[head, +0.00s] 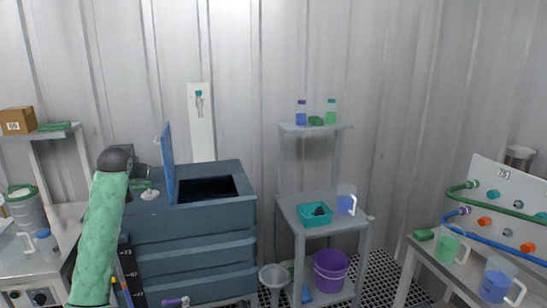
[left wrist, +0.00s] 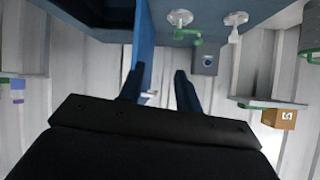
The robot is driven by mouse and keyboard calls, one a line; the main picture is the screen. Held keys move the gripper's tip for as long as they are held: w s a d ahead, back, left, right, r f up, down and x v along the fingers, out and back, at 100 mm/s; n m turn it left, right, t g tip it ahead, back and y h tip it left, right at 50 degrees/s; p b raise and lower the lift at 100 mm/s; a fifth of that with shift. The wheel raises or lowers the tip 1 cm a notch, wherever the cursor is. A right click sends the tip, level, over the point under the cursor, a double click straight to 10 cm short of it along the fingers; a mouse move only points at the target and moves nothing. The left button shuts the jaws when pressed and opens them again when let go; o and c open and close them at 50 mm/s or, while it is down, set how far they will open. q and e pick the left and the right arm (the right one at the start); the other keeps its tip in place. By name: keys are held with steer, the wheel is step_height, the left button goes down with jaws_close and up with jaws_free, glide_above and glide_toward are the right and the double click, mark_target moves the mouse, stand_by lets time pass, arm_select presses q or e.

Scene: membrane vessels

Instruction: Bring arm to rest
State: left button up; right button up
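My left arm, in a green sleeve, reaches up from the lower left of the head view. Its dark wrist is beside the raised blue lid (head: 167,164) of a blue-grey tank (head: 190,226). The tank's dark opening shows right of the lid. In the left wrist view my left gripper (left wrist: 158,80) has its two fingers apart, with pale wall between them. The lid (left wrist: 141,42) also shows there, edge-on near the left finger, with a small white handle; I cannot tell whether they touch. In the head view the fingertips are hard to make out. My right gripper is out of view.
A grey stand (head: 307,214) holds a teal tray (head: 315,222) and a jug (head: 346,200). A bench (head: 420,249) with jugs and a hose panel (head: 510,205) stands right. A shelf with a cardboard box (head: 18,121) is left. Grated floor shows between stand and bench.

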arm_select(q)
steer(key=s+d+f+m+g+h, duration=0.1)
steer(key=s+d+f, duration=0.6)
steer(key=s+f, duration=0.3)
steer(key=s+d+f+m+g, duration=0.1)
steer(key=s+d+f, duration=0.6)
steer(key=f, duration=0.5)
steer(key=s+d+f+m+g+h, duration=0.1)
steer(key=s+d+f, duration=0.6)
steer(key=s+f, duration=0.3)
steer(key=s+d+f+g, duration=0.3)
steer(key=s+f, duration=0.9)
steer(key=s, duration=0.5)
steer(key=s+d+f+g, duration=0.3)
steer(key=s+d+f, duration=0.1)
steer(key=s+f, duration=0.9)
steer(key=s, duration=0.3)
steer(key=shift+s+d+n+g+h, duration=0.15)
steer(key=shift+s+n+g+h, duration=0.15)
steer(key=shift+s+h, duration=0.1)
